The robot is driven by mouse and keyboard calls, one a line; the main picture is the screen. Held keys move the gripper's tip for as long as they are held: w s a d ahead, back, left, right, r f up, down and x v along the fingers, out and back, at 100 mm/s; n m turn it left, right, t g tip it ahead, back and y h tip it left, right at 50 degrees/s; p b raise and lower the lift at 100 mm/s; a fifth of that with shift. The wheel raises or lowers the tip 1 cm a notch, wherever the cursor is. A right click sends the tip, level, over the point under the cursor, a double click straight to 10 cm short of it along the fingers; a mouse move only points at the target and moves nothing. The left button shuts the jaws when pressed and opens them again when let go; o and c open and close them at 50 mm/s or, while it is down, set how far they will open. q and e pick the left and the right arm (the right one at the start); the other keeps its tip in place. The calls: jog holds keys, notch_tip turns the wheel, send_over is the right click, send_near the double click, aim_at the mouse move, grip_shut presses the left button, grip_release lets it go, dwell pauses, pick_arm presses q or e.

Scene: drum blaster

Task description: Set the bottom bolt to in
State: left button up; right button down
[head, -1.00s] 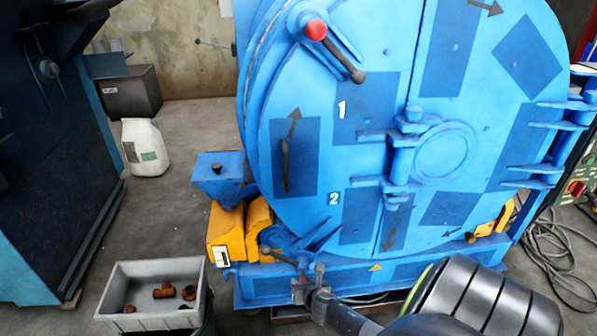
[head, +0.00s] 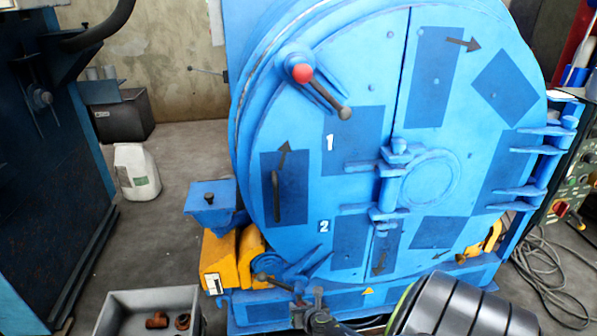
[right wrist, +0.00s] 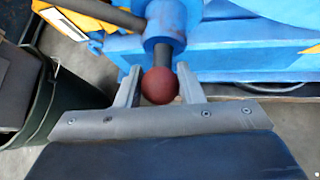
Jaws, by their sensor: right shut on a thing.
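The bottom bolt (head: 277,283) is at the lower left of the blue drum door (head: 342,175). Its dark rod runs from a black end knob toward my right gripper (head: 312,308). In the right wrist view the rod passes through a blue collar (right wrist: 163,32) and ends in a red ball knob (right wrist: 160,87). The two fingers of my right gripper (right wrist: 158,92) are shut on this knob, one on each side. In the head view the gripper hides the red knob. My left gripper is not in view.
The top bolt with a red knob (head: 302,73) is on the door's upper left edge. A grey bin (head: 118,302) with rusty fittings stands at the lower left. Yellow blocks (head: 217,252) sit beside the drum base. Cables (head: 545,270) lie on the floor at right.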

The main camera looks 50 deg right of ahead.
jog(key=shift+d+r, duration=0.15)
jog(key=shift+d, duration=0.15)
jog(key=c, duration=1.2)
grip_release()
jog(key=shift+s, duration=0.1)
jog(key=shift+c, duration=0.2)
jog(key=shift+o, duration=1.2)
jog(key=shift+a, duration=0.1)
jog(key=shift+s+a+r+p, duration=0.25)
jog(key=shift+s+r+p, duration=0.05)
jog(key=shift+s+p, duration=0.1)
pick_arm(q)
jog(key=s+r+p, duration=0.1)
jog(key=p, duration=0.1)
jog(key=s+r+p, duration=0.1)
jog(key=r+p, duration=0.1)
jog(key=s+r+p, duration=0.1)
jog(key=p, duration=0.1)
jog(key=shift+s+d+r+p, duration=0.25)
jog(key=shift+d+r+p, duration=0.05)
jog(key=shift+p, duration=0.05)
pick_arm(e)
jog(key=v, duration=1.6)
jog(key=shift+s, duration=0.15)
jog(key=shift+f, duration=0.1)
